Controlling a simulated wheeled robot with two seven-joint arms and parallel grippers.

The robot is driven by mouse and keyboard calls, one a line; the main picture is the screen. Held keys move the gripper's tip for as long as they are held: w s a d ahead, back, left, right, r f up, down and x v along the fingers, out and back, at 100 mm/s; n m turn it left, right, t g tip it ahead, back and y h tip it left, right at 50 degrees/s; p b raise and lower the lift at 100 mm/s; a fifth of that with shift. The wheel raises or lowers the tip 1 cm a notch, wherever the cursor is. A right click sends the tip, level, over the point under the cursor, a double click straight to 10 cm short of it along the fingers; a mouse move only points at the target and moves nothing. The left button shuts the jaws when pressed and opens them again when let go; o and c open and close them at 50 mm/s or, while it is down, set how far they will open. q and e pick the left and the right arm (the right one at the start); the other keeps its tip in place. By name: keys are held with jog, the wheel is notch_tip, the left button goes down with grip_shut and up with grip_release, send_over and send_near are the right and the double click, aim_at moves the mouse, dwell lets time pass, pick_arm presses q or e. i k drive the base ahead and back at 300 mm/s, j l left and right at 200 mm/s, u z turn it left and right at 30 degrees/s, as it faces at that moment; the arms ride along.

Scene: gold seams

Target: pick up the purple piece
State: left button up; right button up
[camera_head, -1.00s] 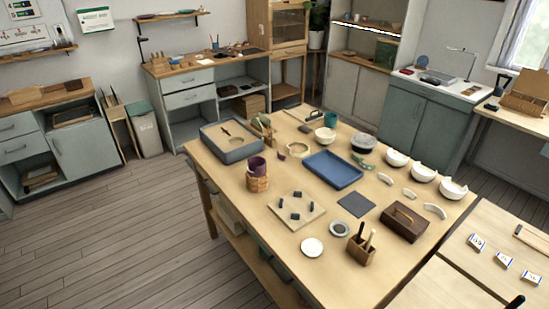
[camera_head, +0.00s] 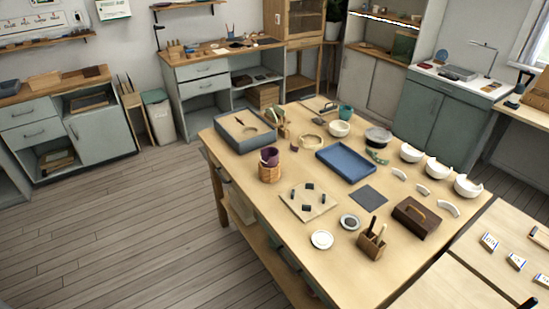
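A dark purple cup-like piece (camera_head: 269,156) stands in a tan woven-looking round holder (camera_head: 270,173) near the left edge of the wooden worktable (camera_head: 292,243). Its lower part is hidden by the holder. A much smaller purplish piece (camera_head: 294,146) lies on the table just to the right of it, too small to make out clearly. Neither of my grippers shows in the head view.
A grey box (camera_head: 228,137) stands behind the holder. A blue tray (camera_head: 346,168), a pale board with dark blocks (camera_head: 309,211), white broken bowls (camera_head: 436,171), a brown lidded box (camera_head: 415,221) and a tool block (camera_head: 371,246) share the table. Open floor (camera_head: 120,225) lies left.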

aim_at(293, 149)
jog(key=z, duration=0.35)
jog(key=i+j+z, duration=0.15)
jog(key=j+z, duration=0.2)
jog(key=i+j+z, duration=0.15)
jog(key=j+z, duration=0.2)
jog(key=i+j+z, duration=0.1)
jog(key=j+z, duration=0.55)
jog(key=j, duration=0.15)
jog(key=j+z, duration=0.15)
jog(key=j, duration=1.85)
jog(key=k, duration=0.05)
